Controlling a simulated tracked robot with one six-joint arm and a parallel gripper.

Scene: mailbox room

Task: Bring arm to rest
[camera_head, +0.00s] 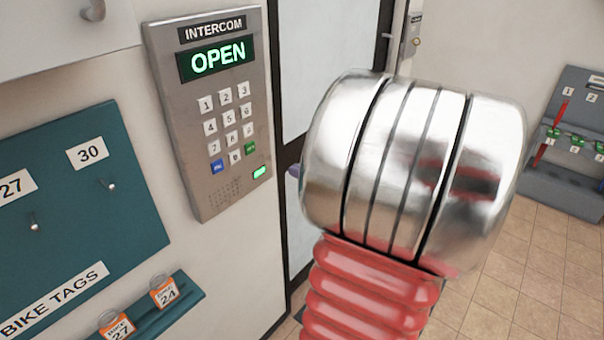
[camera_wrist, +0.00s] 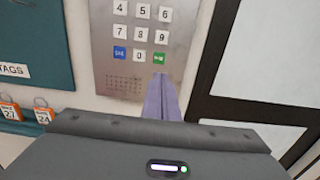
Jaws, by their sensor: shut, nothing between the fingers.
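My arm crosses the head view, with a shiny metal joint and a red ribbed section in front of the wall and door. My gripper (camera_wrist: 162,98) shows in the wrist view as lavender fingers, shut and empty, in front of the lower right of the intercom keypad. A sliver of lavender, likely its fingers, shows behind the metal joint in the head view. The grey intercom (camera_head: 172,112) has a lit display (camera_head: 217,58) reading "OPEN" and a small green light. Its keypad also shows in the wrist view (camera_wrist: 101,60). I cannot tell whether the fingertips touch it.
A teal bike tags board (camera_head: 75,190) hangs left of the intercom, with orange tags 27 (camera_head: 117,328) and 24 (camera_head: 164,293) on a ledge below. A dark-framed door (camera_head: 305,50) stands right of the intercom. A grey rack (camera_head: 565,190) is at far right. Tiled floor (camera_head: 520,270) shows free.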

